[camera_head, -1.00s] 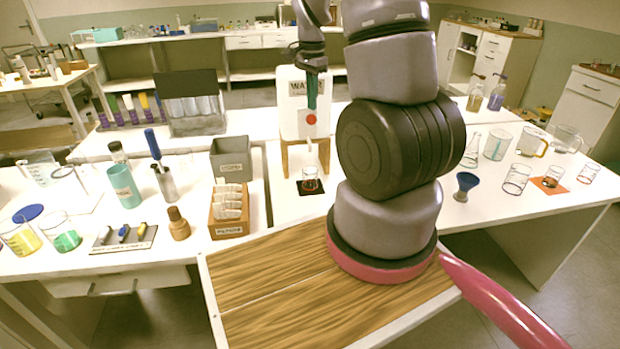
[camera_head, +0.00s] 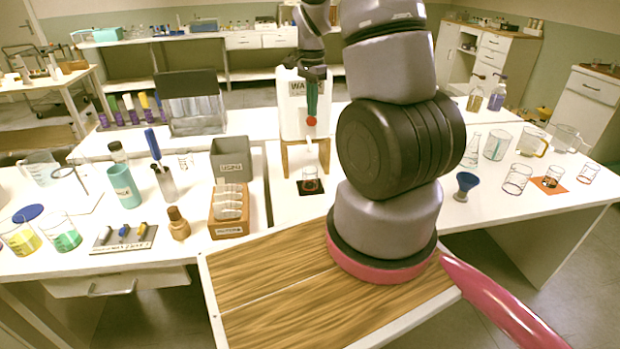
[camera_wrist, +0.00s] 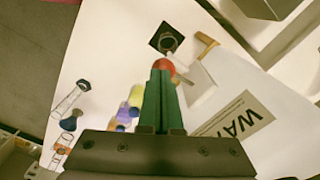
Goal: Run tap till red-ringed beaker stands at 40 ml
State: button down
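The white water tank (camera_head: 302,100) stands on a wooden stand, with a red tap knob (camera_head: 311,121) on its front. The knob also shows in the wrist view (camera_wrist: 165,66). My gripper (camera_head: 311,113) points down with its green fingers together, tips at the knob. In the wrist view the fingers (camera_wrist: 161,84) lie side by side and the knob shows just past their tips; I cannot tell how firmly they touch. A small beaker with a red ring (camera_head: 310,184) stands under the spout on a dark mat (camera_head: 311,191). Its water level is too small to read.
A grey bin (camera_head: 231,160) and a wooden filter box (camera_head: 229,212) stand left of the tank. Several beakers and a blue funnel (camera_head: 466,185) are on the right table. An orange mat (camera_head: 551,186) lies there.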

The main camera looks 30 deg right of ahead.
aim_at(312, 119)
jog(key=shift+f, duration=2.05)
jog(key=shift+r, duration=0.65)
dwell(2.0)
jog(key=shift+r, duration=3.45)
jog(key=s+a+r+n+t+y, duration=0.1)
jog(key=s+a+r+n+t, duration=0.2)
jog(key=s+r, duration=0.7)
jog(key=s+a+r+n+t+y, duration=0.1)
jog(key=s+a+r+n+t, duration=0.3)
jog(key=s+a+r+n, duration=0.4)
jog(key=shift+s+a+r, duration=0.85)
jog(key=shift+a+r, duration=0.3)
jog(key=shift+r, duration=1.05)
